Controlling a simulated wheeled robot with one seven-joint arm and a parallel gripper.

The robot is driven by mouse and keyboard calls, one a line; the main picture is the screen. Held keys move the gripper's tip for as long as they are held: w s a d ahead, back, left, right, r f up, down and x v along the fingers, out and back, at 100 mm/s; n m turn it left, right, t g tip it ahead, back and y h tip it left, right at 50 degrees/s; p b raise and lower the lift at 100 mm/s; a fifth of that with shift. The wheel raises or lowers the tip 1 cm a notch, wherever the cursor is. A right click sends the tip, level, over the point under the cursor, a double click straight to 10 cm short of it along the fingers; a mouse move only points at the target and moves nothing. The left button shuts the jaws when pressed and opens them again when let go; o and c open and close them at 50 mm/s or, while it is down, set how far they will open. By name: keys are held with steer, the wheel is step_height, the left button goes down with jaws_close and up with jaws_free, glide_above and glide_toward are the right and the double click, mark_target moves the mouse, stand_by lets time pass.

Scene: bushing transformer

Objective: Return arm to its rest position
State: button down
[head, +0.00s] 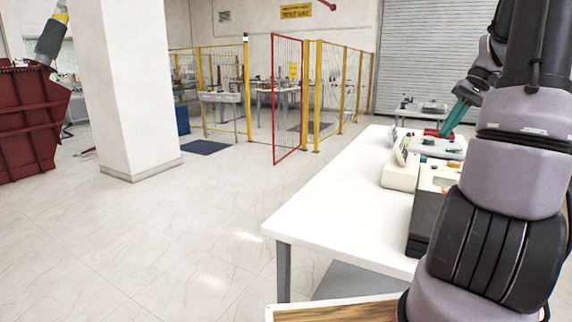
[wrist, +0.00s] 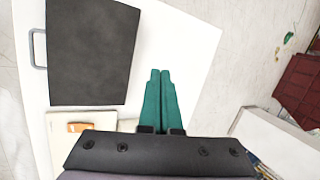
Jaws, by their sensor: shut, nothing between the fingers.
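My gripper (head: 455,119) has green fingers. In the head view it points down-left above the far part of the white table (head: 310,213), near small items there. In the wrist view my gripper (wrist: 160,74) is shut, its two fingers side by side with nothing between them. The white table top (wrist: 195,50) lies beyond the fingertips. My arm fills the right side of the head view and hides part of the table.
A dark case (wrist: 92,55) lies on the table left of the fingers in the wrist view. A pale device (head: 400,174) stands on the table. A white pillar (head: 128,90), a red bin (head: 30,120) and yellow fencing (head: 318,95) stand farther off. The floor at left is clear.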

steer(key=s+a+r+t+h, duration=0.1)
steer(key=s+a+r+h, duration=0.15)
steer(key=a, duration=0.55)
steer(key=s+a+r+t+h, duration=0.1)
steer(key=s+a+r, duration=0.1)
steer(key=a+r, duration=0.35)
steer(key=s+a+t, duration=0.4)
steer(key=s+a, duration=0.5)
steer(key=a, duration=0.2)
steer(key=shift+s+a+t, duration=0.25)
steer(key=shift+s+t, duration=0.05)
steer(key=shift+t, duration=0.1)
steer(key=shift+f, duration=0.1)
